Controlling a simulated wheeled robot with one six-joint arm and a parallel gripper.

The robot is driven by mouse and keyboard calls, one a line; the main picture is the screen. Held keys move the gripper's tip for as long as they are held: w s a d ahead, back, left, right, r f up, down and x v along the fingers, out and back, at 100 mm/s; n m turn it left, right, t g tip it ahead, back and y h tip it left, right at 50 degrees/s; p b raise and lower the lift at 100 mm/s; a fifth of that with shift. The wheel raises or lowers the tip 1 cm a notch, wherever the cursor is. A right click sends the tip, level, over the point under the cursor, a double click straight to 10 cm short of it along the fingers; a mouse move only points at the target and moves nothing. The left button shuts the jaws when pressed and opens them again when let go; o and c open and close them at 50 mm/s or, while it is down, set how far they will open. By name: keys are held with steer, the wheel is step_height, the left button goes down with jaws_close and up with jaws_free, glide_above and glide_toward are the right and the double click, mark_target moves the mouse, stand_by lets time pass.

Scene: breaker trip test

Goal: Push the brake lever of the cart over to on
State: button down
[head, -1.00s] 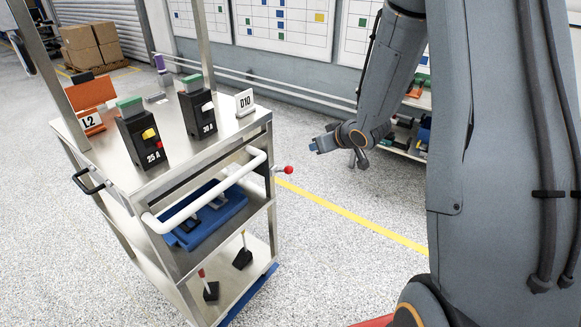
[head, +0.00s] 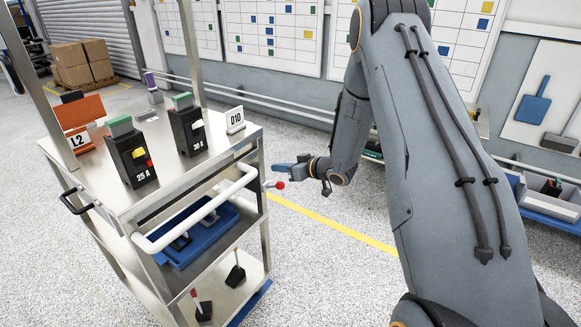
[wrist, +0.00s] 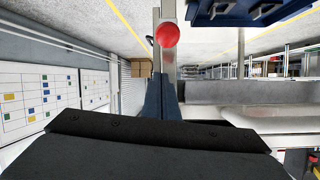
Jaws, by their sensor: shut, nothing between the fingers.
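The cart (head: 128,207) is a silver metal trolley at the left of the head view, with a white push handle. Its brake lever, a short metal arm with a red knob (head: 280,185), sticks out from the right side near the handle's end. The red knob shows at top centre of the wrist view (wrist: 167,34). My gripper (head: 275,167) is shut and empty. In the head view it appears just above the knob; in the wrist view its blue fingertips (wrist: 162,82) lie just below the knob. I cannot tell whether they touch it.
A blue tray (head: 200,236) sits on the shelf below. The speckled floor right of the cart is open.

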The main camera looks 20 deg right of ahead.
mark_target(274, 186)
steer(key=shift+s+d+f+p, duration=0.15)
steer(key=shift+s+f+p, duration=0.25)
steer(key=shift+f, duration=0.45)
steer(key=shift+s+d+f+p, duration=0.1)
steer(key=shift+s+f+p, duration=0.3)
steer(key=shift+f, duration=0.45)
steer(key=shift+f, duration=0.1)
